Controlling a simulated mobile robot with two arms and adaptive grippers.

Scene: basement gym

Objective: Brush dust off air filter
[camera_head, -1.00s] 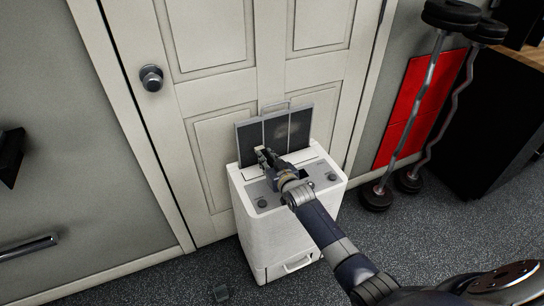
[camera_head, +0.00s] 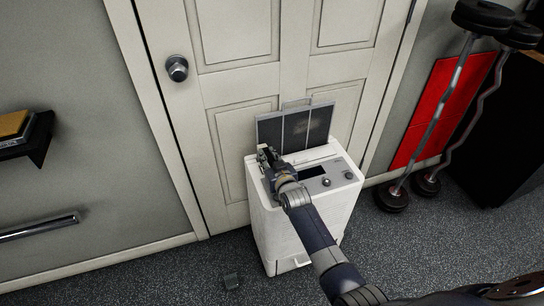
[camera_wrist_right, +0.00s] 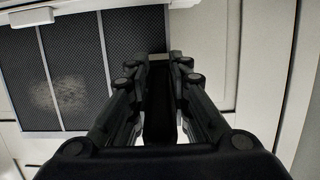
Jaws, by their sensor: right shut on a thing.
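The air filter (camera_head: 318,125), a dark mesh panel in a light frame, stands upright at the back of a white appliance (camera_head: 315,215), against the door. A pale dust patch (camera_head: 299,127) shows on its mesh; it also shows in the right wrist view (camera_wrist_right: 66,95). My right gripper (camera_head: 266,157) is at the filter's lower left, above the appliance top. It is shut on a dark, narrow thing (camera_wrist_right: 158,105) with a lighter end (camera_wrist_right: 158,57), likely a brush. I cannot tell whether it touches the mesh. My left gripper is out of view.
The white door (camera_head: 235,100) is close behind. Barbells (camera_head: 437,120) lean at the right beside a red panel (camera_head: 420,125). A wall shelf (camera_head: 30,145) and a bar (camera_head: 40,228) are at left.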

